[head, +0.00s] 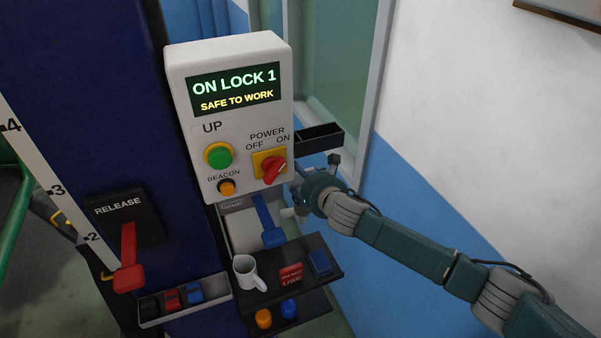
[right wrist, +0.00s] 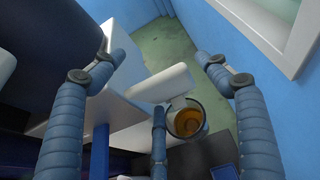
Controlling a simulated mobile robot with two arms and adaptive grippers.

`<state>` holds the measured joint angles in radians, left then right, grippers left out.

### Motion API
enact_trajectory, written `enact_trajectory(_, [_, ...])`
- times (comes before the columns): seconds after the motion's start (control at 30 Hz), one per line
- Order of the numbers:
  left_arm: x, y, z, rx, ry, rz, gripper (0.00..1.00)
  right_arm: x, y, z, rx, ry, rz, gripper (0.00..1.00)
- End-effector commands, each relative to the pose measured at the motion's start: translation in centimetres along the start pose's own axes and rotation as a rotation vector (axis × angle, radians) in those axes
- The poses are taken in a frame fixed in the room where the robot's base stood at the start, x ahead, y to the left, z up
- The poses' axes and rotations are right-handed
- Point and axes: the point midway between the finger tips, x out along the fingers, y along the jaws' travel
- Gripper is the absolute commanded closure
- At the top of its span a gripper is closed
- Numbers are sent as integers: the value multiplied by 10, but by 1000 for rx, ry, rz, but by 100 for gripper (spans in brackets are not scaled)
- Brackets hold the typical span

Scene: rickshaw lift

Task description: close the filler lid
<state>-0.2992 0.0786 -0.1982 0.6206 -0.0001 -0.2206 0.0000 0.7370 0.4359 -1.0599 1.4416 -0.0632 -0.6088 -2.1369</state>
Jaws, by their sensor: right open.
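In the right wrist view, the filler opening (right wrist: 187,122) is a dark round rim with amber inside, on the white tank (right wrist: 118,65). A pale, rounded piece (right wrist: 165,84) stands beside the opening, apparently the raised lid. The opening is uncovered. In the head view, the tank (head: 238,228) shows partly below the control box; the opening is hidden or too small to tell. My right gripper (head: 302,198) is at the tank's right side, its open fingers spread around the filler area. No grip on the lid shows. My left gripper is out of view.
The control box (head: 231,120) is above the tank, with a red power knob (head: 274,171). A blue lever (head: 268,222) hangs close to my gripper. Below, a dark shelf (head: 325,268) carries a mug (head: 248,272). A small black tray (head: 319,138) juts out above my gripper.

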Motion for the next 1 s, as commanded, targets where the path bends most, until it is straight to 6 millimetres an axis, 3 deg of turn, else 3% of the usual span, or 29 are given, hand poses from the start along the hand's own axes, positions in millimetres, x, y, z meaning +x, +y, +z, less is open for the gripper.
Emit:
enact_trajectory(0.07, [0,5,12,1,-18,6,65,0,0,0,0,0,0,25])
enact_trajectory(0.27, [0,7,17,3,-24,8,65,0,0,0,1,0,0,63])
enact_trajectory(0.43, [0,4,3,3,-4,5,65,0,0,1,1,-2,1,94])
enact_trajectory(0.63, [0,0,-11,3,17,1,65,0,1,2,1,-3,2,97])
enact_trajectory(1.0, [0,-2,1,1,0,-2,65,0,2,4,0,-7,5,97])
